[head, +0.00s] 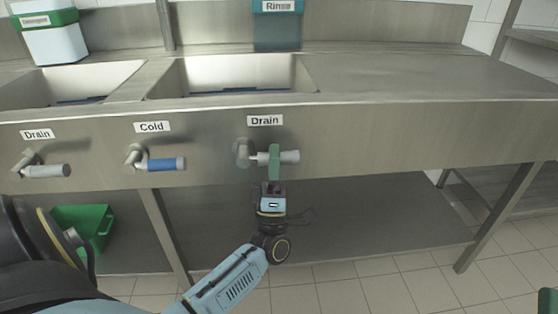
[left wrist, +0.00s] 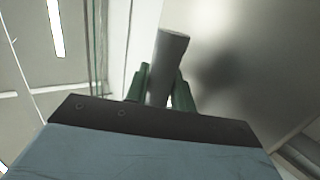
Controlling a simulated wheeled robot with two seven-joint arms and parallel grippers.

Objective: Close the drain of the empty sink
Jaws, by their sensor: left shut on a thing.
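The right drain valve (head: 243,151) sits on the sink's front panel under a "Drain" label (head: 265,120). Its grey handle (head: 291,157) lies level and points right. My left gripper (head: 274,160) is shut on this handle from below, with its green fingers around it. In the left wrist view the grey handle (left wrist: 170,55) stands between the fingers (left wrist: 160,85). The right basin (head: 225,72) is above this valve; a strip of blue shows low inside it. A green tip (head: 548,300) at the lower right corner seems to be my right gripper, mostly cut off.
Left of it are a blue-handled cold valve (head: 165,164) and another drain valve (head: 45,171) under the left basin (head: 70,82). A rinse container (head: 277,28) stands behind the right basin. A lower shelf (head: 370,215), a table leg (head: 495,218) and a green bin (head: 90,226) are below.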

